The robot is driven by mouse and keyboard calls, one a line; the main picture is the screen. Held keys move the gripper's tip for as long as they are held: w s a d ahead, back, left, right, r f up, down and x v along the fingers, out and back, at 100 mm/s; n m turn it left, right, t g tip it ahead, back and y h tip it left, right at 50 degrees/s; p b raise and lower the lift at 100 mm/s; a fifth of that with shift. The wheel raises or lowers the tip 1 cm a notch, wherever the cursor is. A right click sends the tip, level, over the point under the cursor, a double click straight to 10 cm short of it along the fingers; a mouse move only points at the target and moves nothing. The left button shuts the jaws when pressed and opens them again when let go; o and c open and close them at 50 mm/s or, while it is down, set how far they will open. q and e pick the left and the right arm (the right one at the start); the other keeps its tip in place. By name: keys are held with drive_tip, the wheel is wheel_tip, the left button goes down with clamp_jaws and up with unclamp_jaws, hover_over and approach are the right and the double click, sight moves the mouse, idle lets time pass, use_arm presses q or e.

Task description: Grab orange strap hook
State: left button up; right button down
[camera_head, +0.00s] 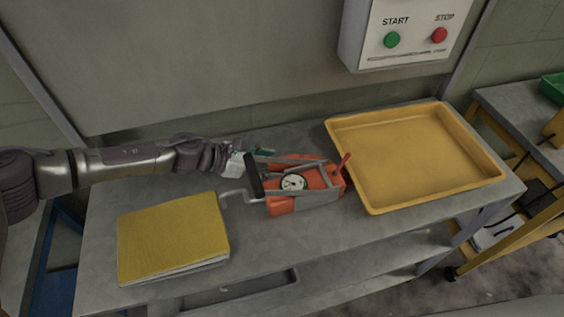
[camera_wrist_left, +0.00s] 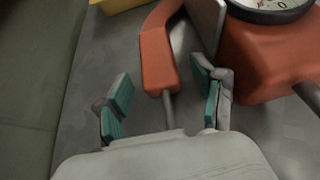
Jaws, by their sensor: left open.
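An orange device (camera_head: 308,200) with a round white dial, a black handle (camera_head: 253,176) and a grey metal hook (camera_head: 232,194) sits on the grey table. A red lever end (camera_head: 344,161) sticks up at its right. My left gripper (camera_head: 258,155) is just behind the device's left end, open, with teal finger pads. In the left wrist view, a bent orange bar (camera_wrist_left: 158,60) with a grey rod lies ahead of and between the open fingers (camera_wrist_left: 163,88), with no visible contact. The device's orange body (camera_wrist_left: 262,60) is just right of the fingers. I cannot tell which part is the strap hook.
A large yellow tray (camera_head: 415,155) stands right of the device. A yellow-covered book or binder (camera_head: 172,236) lies at the table's front left. A box with START and STOP buttons (camera_head: 412,32) hangs above. Bare table (camera_head: 275,245) shows in front of the device.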

use_arm(q)
drive_tip(key=shift+d+f, duration=0.1)
drive_tip(key=shift+d, duration=0.1)
drive_tip(key=shift+a, duration=0.1)
drive_tip(key=shift+c, duration=0.9)
drive_tip(key=c, duration=1.1)
clamp_jaws()
drive_tip(key=shift+r, duration=0.2)
